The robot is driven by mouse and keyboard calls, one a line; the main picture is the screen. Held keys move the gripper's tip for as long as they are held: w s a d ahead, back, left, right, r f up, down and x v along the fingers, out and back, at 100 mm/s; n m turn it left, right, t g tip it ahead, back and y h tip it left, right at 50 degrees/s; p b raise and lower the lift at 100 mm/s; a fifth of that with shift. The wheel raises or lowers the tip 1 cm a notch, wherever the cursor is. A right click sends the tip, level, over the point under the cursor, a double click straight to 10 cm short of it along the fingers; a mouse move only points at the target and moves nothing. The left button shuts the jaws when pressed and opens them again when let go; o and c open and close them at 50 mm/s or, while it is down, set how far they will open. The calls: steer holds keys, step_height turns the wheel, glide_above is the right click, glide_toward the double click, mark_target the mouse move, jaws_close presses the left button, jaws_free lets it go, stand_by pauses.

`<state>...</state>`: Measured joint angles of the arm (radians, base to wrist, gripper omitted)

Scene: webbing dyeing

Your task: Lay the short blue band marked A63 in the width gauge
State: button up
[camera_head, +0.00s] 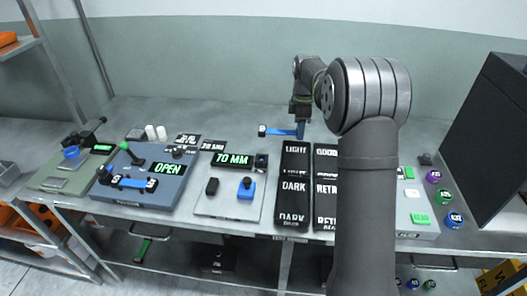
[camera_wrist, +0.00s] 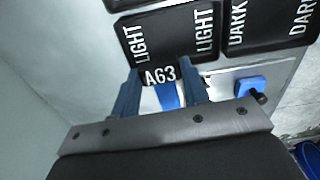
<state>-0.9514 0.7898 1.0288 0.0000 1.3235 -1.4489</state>
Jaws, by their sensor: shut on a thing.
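The short blue band (camera_head: 281,132) is at the back of the table, behind the black LIGHT/DARK tray, with a black end piece at its left. In the wrist view the blue band (camera_wrist: 167,96) shows between my fingers, with its black A63 label (camera_wrist: 160,75) facing the camera. My gripper (camera_head: 299,131) is shut on the band; its two blue-grey fingers also show in the wrist view (camera_wrist: 160,72). The width gauge (camera_head: 210,204) is a pale panel with a green 70 MM display (camera_head: 232,160), a black block and a blue slide block (camera_head: 246,188). No band lies on it.
Black trays (camera_head: 294,203) marked LIGHT and DARK lie right of the gauge. A grey-blue device (camera_head: 172,190) reading OPEN, with another blue band (camera_head: 130,183), stands to its left. White cylinders (camera_head: 156,132) stand at the back left. My arm hides part of the right side.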

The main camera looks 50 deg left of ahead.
steer(key=s+r+n, duration=0.1)
steer(key=s+n, duration=0.6)
steer(key=n, duration=1)
glide_above(232, 176)
step_height(232, 176, down, 6)
steer(key=shift+w+d+f, duration=0.1)
steer(key=shift+f, duration=2.15)
steer(key=o, duration=0.5)
steer(key=shift+f, duration=0.2)
steer(key=o, duration=0.5)
steer(key=shift+r, duration=0.1)
